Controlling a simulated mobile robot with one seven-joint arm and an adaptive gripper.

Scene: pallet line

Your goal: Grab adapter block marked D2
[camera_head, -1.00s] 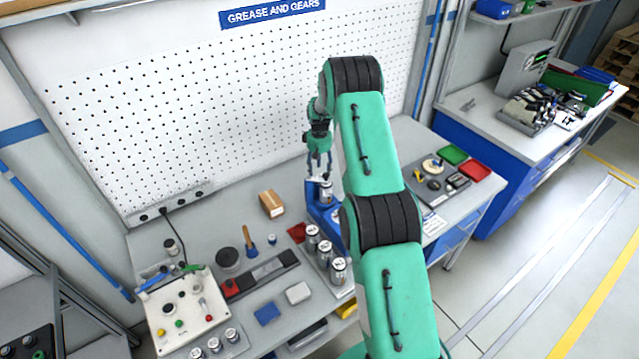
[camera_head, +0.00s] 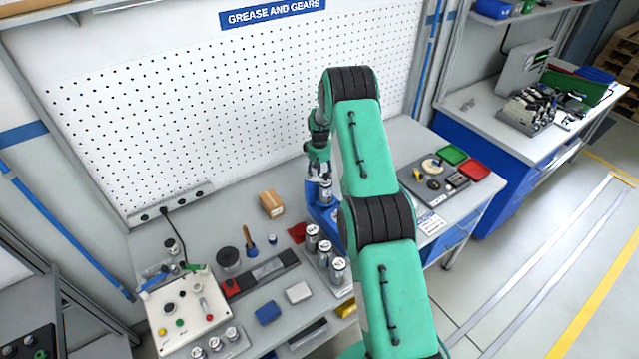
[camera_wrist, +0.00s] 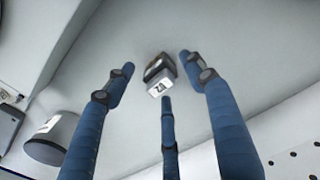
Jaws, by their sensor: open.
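The small adapter block (camera_wrist: 160,75) shows in the wrist view between my spread fingers, just beyond their tips. It has a dark upper part and a pale face with a dark marking that looks like D2, turned over. The block rests on a grey surface. My gripper (camera_wrist: 158,85) is open with three blue fingers apart, and none clearly touches the block. In the head view my gripper (camera_head: 318,175) is over the back of the bench, above a blue holder (camera_head: 322,214) with a silver can. I cannot make out the block there.
A grey round part (camera_wrist: 52,138) with a white label stands left in the wrist view. In the head view, several silver cans (camera_head: 325,255) stand in front of the gripper and a cardboard box (camera_head: 271,203) lies left. The perforated wall (camera_head: 200,100) rises behind.

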